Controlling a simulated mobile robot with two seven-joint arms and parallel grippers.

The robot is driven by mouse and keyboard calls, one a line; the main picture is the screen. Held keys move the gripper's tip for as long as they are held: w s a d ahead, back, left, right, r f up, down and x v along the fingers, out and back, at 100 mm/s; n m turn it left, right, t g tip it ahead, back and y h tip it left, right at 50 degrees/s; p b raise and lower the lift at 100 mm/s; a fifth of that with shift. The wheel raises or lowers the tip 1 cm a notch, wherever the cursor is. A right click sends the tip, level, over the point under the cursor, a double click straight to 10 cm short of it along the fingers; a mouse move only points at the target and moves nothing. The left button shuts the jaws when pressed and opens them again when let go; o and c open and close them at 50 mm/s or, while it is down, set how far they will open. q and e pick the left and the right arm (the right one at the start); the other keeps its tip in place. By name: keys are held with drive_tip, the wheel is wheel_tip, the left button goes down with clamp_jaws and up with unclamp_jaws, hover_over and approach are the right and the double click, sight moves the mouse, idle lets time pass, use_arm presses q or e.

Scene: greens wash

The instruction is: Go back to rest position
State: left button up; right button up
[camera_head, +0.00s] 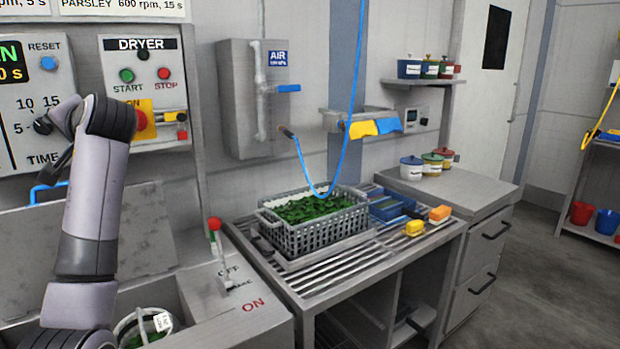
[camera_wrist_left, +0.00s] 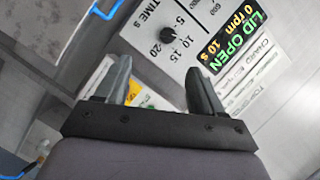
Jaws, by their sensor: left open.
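My left arm rises from the bottom left in the head view, in front of the dryer control panel (camera_head: 145,85). My left gripper (camera_head: 62,140) is at the end of the bent wrist, near the TIME dial (camera_head: 42,126), mostly hidden by my wrist. In the left wrist view my left gripper (camera_wrist_left: 160,88) has its two fingers apart with nothing between them. Beyond them are the panel, its dial (camera_wrist_left: 166,36) and a display (camera_wrist_left: 235,40) reading LID OPEN, 0 rpm, 10 s. My right gripper is not in view.
A raised grey lid (camera_head: 100,245) and the dryer opening with a basket (camera_head: 142,325) lie close to my arm. A red-knobbed brake lever (camera_head: 215,225) stands to the right. A crate of greens (camera_head: 315,228) sits on the slatted table, below a hanging blue hose (camera_head: 355,100).

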use_arm(q)
drive_tip(key=s+d+f+m+h, duration=0.1)
drive_tip(key=s+d+f+h, duration=0.2)
drive_tip(key=f, duration=0.8)
drive_tip(key=s+d+f+h, duration=0.2)
drive_tip(key=s+d+f, duration=0.15)
drive_tip(key=f, duration=0.75)
drive_tip(key=s+d+f+m+h, duration=0.1)
drive_tip(key=s+d+f+h, duration=0.2)
drive_tip(key=f, duration=0.8)
drive_tip(key=s+d+f+g+h, duration=0.15)
drive_tip(key=s+d+f, duration=0.3)
drive_tip(key=s, duration=0.45)
drive_tip(key=s+d+f+g+h, duration=0.1)
drive_tip(key=s+d+f+h, duration=0.1)
drive_tip(key=s+d+f, duration=0.45)
drive_tip(key=s+d+f+g+h, duration=0.1)
drive_tip(key=s+d+g+h, duration=0.15)
drive_tip(key=s, duration=0.85)
drive_tip(key=w+d+f+t+h, duration=0.1)
drive_tip(key=w+d+f+t, duration=0.2)
drive_tip(key=w+f+t, duration=0.3)
wheel_tip(320, 180, down, 4)
drive_tip(key=shift+w+d+r+t+h, duration=0.25)
drive_tip(key=shift+t+h, duration=0.15)
drive_tip(key=shift+t, duration=0.3)
